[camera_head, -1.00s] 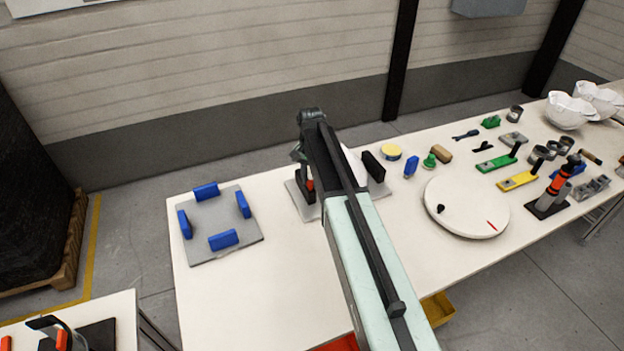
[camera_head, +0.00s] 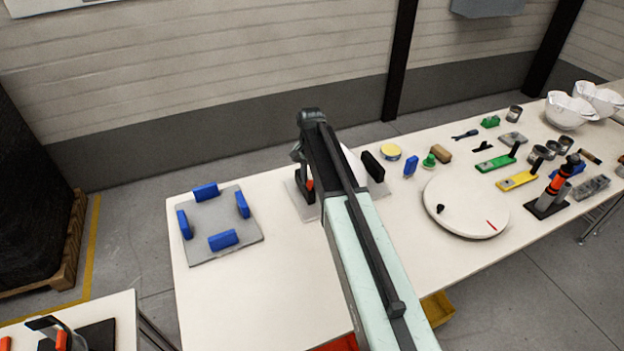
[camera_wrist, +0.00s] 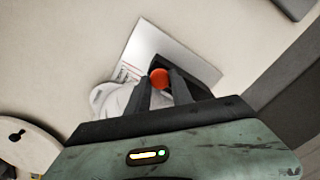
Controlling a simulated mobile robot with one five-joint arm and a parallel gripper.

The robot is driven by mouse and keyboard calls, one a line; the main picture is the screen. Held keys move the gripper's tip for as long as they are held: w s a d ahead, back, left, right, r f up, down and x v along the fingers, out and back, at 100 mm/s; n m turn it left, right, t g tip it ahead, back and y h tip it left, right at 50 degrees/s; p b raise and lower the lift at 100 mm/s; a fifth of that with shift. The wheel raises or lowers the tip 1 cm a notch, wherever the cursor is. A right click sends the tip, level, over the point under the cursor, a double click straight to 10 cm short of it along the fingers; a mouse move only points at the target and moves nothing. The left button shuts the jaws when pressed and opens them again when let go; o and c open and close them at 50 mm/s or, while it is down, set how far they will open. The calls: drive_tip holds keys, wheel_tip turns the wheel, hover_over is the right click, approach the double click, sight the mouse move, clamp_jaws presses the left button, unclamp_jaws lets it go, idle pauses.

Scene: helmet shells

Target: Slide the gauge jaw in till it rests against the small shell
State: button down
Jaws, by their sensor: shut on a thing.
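My gripper (camera_wrist: 161,84) is shut on the orange-red knob of the dark gauge jaw (camera_wrist: 160,77) in the wrist view; the fingers stand on either side of the knob. The gauge's grey base plate (camera_wrist: 147,39) lies under it on the table. The small white shell (camera_wrist: 112,100) shows to the left of the fingers, partly covered by them. In the head view, the plate (camera_head: 296,206), the orange-red knob (camera_head: 310,184) and a sliver of the shell (camera_head: 351,164) show around my arm. A black block (camera_head: 373,166) stands at the right. Whether jaw and shell touch is hidden.
A grey plate (camera_head: 212,251) with several blue blocks lies to the left. A round white turntable (camera_head: 466,207) stands to the right, with green, yellow and grey fixtures beyond it. White shells (camera_head: 571,110) sit at the far right. The table's front left is clear.

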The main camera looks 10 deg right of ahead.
drive_tip(key=d, duration=0.2)
drive_tip(key=shift+w+d, duration=0.35)
drive_tip(key=shift+d, duration=0.05)
drive_tip(key=c, duration=1.1)
unclamp_jaws()
drive_tip(key=shift+a, duration=0.1)
drive_tip(key=shift+c, duration=0.2)
wheel_tip(320, 180, up, 8)
drive_tip(key=p, duration=0.8)
drive_tip(key=shift+s+f, duration=0.15)
